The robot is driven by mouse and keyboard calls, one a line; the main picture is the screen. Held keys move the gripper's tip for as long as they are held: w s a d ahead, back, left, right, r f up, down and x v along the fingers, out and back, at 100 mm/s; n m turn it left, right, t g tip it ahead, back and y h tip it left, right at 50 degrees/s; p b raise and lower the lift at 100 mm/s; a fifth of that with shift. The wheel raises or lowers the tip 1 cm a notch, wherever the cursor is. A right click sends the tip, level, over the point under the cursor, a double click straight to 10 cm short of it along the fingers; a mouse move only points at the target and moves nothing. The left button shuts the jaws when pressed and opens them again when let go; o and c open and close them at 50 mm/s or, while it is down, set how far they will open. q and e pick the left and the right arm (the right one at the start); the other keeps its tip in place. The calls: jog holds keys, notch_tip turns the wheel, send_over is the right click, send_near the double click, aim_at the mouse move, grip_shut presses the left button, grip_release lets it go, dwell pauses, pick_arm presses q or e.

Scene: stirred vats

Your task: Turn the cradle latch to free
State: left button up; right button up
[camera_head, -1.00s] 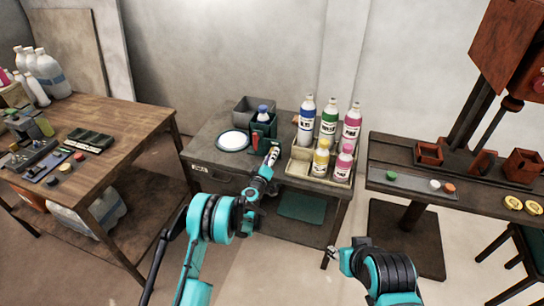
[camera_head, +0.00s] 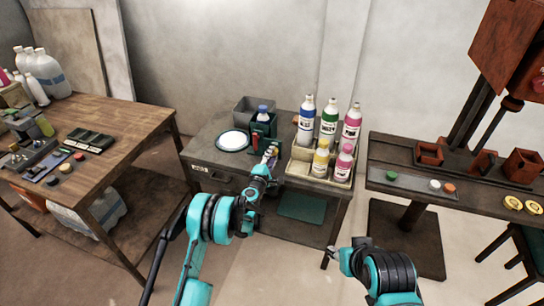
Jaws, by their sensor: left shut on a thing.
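The dark green cradle (camera_head: 258,130) stands on the middle cabinet, holding a small blue-capped bottle (camera_head: 263,113) upright. A small red part (camera_head: 255,143) shows at the cradle's front. My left gripper (camera_head: 271,153) is at the cradle's front right, shut on what seems to be the cradle latch. The fingers cover most of the latch, so its exact angle cannot be read. My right gripper (camera_head: 328,258) is low in front of the cabinet, away from the cradle; its finger opening is too small to judge.
A tray (camera_head: 318,181) with several labelled bottles stands close right of my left gripper. A white round plate (camera_head: 233,140) lies left of the cradle, with a grey bin (camera_head: 250,106) behind. A wooden table (camera_head: 110,150) is left, and a dark bench (camera_head: 400,190) right.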

pick_arm(q)
jog(key=n, duration=0.5)
jog(key=shift+n, duration=0.4)
jog(key=n, duration=0.5)
jog(key=shift+f+n, duration=0.1)
jog(key=shift+n, duration=0.3)
jog(key=o, duration=1.2)
jog(key=shift+c, duration=0.2)
jog(key=shift+s, duration=0.1)
jog(key=v, duration=0.7)
jog(key=shift+s, duration=0.15)
